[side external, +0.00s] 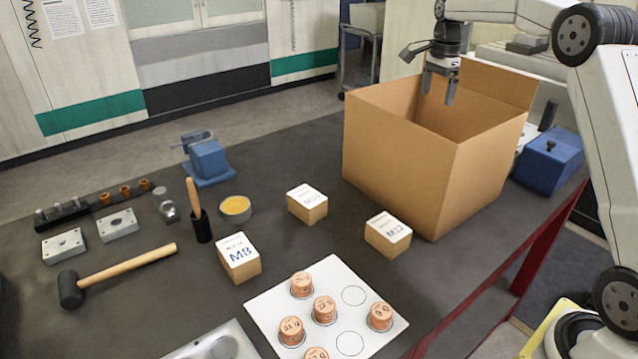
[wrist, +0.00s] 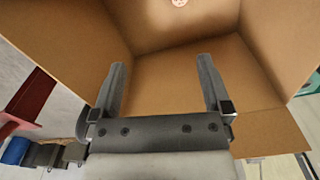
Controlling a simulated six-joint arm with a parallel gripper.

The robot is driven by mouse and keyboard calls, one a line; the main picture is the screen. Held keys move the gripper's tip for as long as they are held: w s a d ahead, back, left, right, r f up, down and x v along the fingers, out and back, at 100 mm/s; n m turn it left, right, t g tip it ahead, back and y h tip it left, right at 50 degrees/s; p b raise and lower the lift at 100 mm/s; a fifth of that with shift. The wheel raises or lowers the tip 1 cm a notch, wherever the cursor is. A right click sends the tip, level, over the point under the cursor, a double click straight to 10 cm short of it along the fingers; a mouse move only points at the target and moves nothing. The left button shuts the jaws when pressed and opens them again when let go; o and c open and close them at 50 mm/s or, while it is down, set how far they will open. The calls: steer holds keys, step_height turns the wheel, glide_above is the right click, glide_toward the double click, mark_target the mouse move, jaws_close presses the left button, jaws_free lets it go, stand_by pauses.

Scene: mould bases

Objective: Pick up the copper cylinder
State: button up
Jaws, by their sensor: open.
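Several copper cylinders with dark markings stand on a white plate (side external: 332,272) at the front in the side external view; one is at the plate's back (side external: 302,284), one near its middle (side external: 324,310) and one at its right (side external: 380,317). My gripper (side external: 438,90) is open and empty over the cardboard box (side external: 400,165). Its two fingers (wrist: 161,64) point down into the box in the wrist view, with nothing between them.
Boxes labelled M8 (side external: 239,262) and M12 (side external: 388,238) and another labelled box (side external: 307,207) stand between plate and carton. A mallet (side external: 125,268), a yellow-topped dish (side external: 235,207) and a blue vise (side external: 207,160) are left. A blue case (side external: 550,162) is right of the carton.

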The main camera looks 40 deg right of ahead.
steer(key=w+a, duration=0.2)
steer(key=a, duration=1.2)
steer(key=n, duration=0.3)
glide_above(316, 358)
step_height(316, 358, down, 19)
steer(key=shift+d+r, duration=0.1)
steer(key=shift+r, duration=0.1)
steer(key=shift+f, duration=1.5)
steer(key=shift+f, duration=0.1)
steer(key=shift+f, duration=2.45)
